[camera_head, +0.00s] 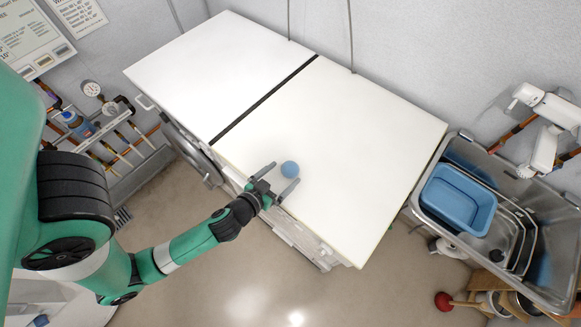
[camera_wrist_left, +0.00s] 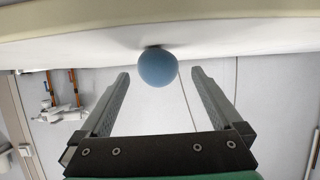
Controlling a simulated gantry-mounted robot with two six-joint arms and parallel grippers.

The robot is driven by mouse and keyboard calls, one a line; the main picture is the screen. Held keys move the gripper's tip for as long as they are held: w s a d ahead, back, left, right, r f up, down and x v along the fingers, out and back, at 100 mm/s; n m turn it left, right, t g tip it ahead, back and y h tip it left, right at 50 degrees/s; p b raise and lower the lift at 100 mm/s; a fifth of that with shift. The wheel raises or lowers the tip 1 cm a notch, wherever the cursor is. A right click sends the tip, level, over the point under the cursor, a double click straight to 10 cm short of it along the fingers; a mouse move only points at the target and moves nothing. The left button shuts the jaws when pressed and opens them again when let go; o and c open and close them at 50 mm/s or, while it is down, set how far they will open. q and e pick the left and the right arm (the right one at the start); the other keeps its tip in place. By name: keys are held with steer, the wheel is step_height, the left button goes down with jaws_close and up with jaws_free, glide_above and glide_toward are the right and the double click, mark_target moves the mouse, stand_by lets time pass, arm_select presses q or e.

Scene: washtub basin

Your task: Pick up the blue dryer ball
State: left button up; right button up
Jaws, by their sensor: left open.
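The blue dryer ball (camera_head: 289,169) rests on the white top of the machines, near its front edge. My left gripper (camera_head: 276,178) is open at that edge, with its fingers pointing toward the ball. In the left wrist view the ball (camera_wrist_left: 157,66) shows just ahead of the gap between the two fingertips (camera_wrist_left: 160,74), roughly centred. The fingers appear apart from the ball, and nothing is held. My right gripper is not in view.
The white top (camera_head: 340,130) is otherwise bare, with a dark seam across it. A metal sink (camera_head: 550,215) holding a blue basin (camera_head: 458,200) stands at the right. A plunger (camera_head: 444,301) is on the floor below it.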

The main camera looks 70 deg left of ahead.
mark_target(295, 164)
arm_select(q)
steer(key=shift+x, duration=0.95)
steer(key=x, duration=0.5)
steer(key=shift+w+r+p, duration=0.2)
steer(key=shift+p, duration=0.2)
steer(key=c, duration=1.4)
